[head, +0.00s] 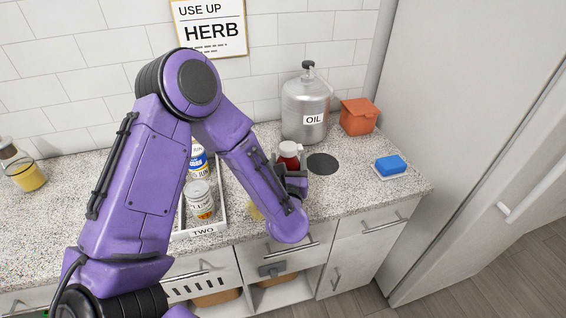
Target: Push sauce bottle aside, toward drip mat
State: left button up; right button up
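The sauce bottle (289,149), red with a white cap, stands on the speckled counter in front of the oil can; its lower part is hidden by my gripper. My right gripper is not in view.
A metal oil can (306,108) stands behind the bottle, with an orange container (358,117) to its right. A blue sponge (391,165) lies near the counter's right end. A white tray (203,230) labelled TWO holds jars at left.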

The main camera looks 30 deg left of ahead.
pick_arm(q)
jog(key=d, duration=0.1)
jog(key=w+d+b, duration=0.1)
jog(key=d, duration=0.1)
jog(key=w+d+b, duration=0.1)
jog(key=d, duration=0.1)
jog(key=shift+d, duration=0.2)
jog(key=o, duration=1.5)
jog(key=shift+w, duration=0.1)
jog(key=shift+o, duration=0.2)
jog(key=b+v, duration=0.3)
jog(key=v, duration=0.7)
jog(key=shift+s+b, duration=0.2)
jog(key=shift+b, duration=0.2)
jog(key=shift+d, duration=0.15)
